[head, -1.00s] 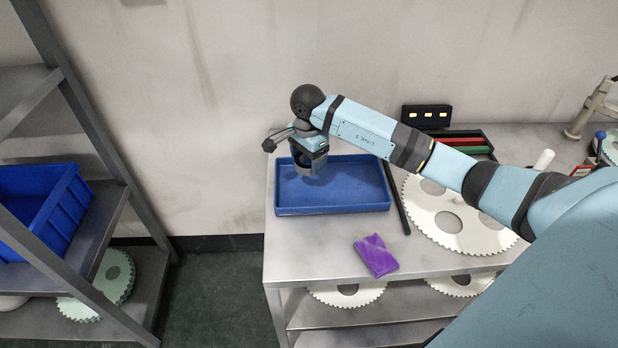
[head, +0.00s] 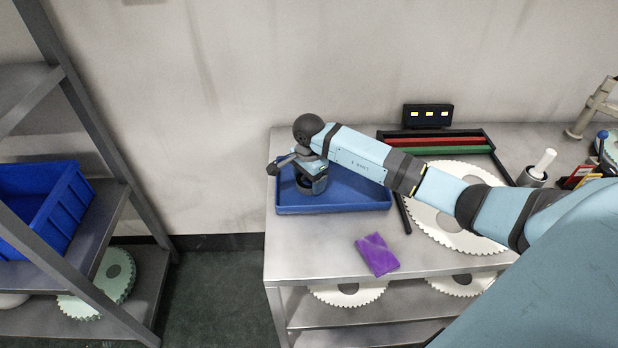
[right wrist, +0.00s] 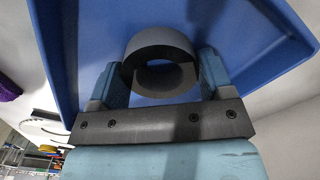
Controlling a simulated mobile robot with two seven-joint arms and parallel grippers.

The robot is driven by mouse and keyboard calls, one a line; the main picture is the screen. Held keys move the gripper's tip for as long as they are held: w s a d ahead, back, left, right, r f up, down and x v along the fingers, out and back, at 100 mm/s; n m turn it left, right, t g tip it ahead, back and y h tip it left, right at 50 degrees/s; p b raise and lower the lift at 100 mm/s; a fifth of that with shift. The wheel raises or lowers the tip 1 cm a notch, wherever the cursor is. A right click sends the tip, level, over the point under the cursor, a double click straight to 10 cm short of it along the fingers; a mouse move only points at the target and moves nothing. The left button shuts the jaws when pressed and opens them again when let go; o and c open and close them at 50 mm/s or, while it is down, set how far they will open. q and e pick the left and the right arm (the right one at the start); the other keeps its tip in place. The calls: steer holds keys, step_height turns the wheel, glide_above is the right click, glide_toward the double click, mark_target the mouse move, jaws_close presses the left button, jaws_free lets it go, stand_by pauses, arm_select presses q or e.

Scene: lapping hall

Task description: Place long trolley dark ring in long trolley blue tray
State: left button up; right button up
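The blue tray (head: 355,192) lies on the left end of the metal trolley top; its floor and walls also show in the right wrist view (right wrist: 90,30). The dark ring (right wrist: 160,50) is between the two fingers of my right gripper (right wrist: 165,82), with a finger against each side. In the head view my right gripper (head: 312,184) points down inside the tray's outline, left of its middle. The ring is low over the tray floor; I cannot tell whether it touches it. My left gripper is not in view.
A purple block (head: 377,255) lies in front of the tray, and a dark bar beside its right edge. A large white toothed disc (head: 440,225) lies to the right. Behind are a rack with red and green bars (head: 435,146) and a black lamp box (head: 428,116). A shelf with a blue bin (head: 40,205) stands left.

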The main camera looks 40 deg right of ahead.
steer(key=o, duration=0.4)
steer(key=shift+o, duration=0.2)
steer(key=shift+r, duration=0.15)
step_height(320, 180, up, 12)
stand_by(0.6)
